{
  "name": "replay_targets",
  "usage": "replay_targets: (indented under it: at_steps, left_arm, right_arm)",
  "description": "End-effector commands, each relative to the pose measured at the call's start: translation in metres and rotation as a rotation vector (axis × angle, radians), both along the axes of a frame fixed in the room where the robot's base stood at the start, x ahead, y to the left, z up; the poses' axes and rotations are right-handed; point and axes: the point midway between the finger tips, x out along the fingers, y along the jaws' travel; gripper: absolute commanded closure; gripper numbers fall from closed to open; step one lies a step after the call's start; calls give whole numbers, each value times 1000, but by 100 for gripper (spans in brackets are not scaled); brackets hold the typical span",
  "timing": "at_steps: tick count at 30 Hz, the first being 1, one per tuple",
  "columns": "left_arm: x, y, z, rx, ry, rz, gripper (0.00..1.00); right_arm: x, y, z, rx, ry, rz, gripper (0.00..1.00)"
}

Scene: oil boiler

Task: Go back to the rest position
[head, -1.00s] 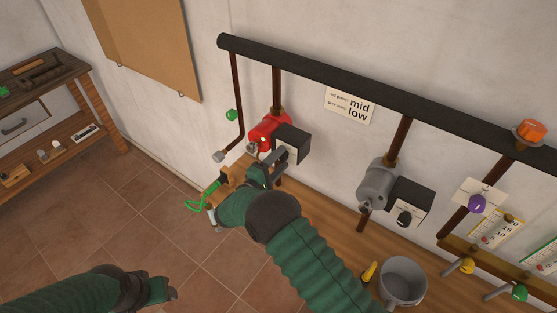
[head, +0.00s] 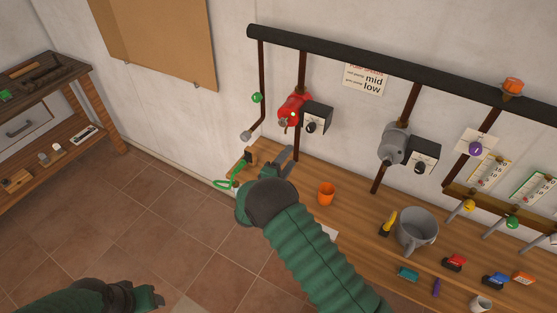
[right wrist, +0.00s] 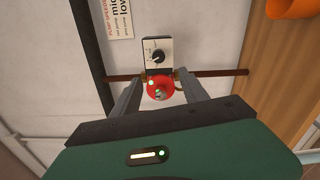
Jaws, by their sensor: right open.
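My right gripper (head: 270,162) is open and empty in the head view. It is over the left end of the wooden bench, below the red pump (head: 291,110) on the wall. In the right wrist view the two fingers (right wrist: 160,98) are spread apart, with the red pump (right wrist: 159,89) and its dial box (right wrist: 158,55) seen between and beyond them. My left gripper (head: 152,298) shows at the bottom left over the tiled floor, too small to tell its jaws.
A wooden bench (head: 345,218) runs along the wall, holding an orange cup (head: 326,193), a grey bucket (head: 416,228) and several small coloured items. A grey pump (head: 394,144) hangs right of the red one. A shelf (head: 50,110) stands left. The floor between is clear.

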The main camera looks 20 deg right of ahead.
Motion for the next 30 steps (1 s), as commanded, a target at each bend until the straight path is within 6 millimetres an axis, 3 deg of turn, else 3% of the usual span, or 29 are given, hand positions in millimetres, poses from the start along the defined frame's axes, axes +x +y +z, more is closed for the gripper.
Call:
replay_targets:
  at_steps: [11,14,18,20,23,25,27,30]
  left_arm:
    - [0,0,0,0,0,0,45]
    - [0,0,-7,0,0,0,45]
    - [0,0,-36,0,0,1,45]
    - [0,0,-51,0,0,1,45]
    - [0,0,-75,0,1,1,45]
    - [0,0,-91,0,0,0,45]
    - [0,0,-101,0,0,0,45]
    - [0,-1,-111,0,0,0,45]
  right_arm:
    - [0,10,3,-7,-3,2,48]
    - [6,12,1,59,-27,40,48]
    - [24,34,-9,452,-117,224,48]
    - [17,53,-17,711,-125,288,48]
    - [-32,87,-36,1133,-61,279,48]
    - [-91,103,-53,1370,25,168,48]
    - [-153,109,-68,1512,104,14,48]
    - [-228,107,-84,1599,178,-209,48]
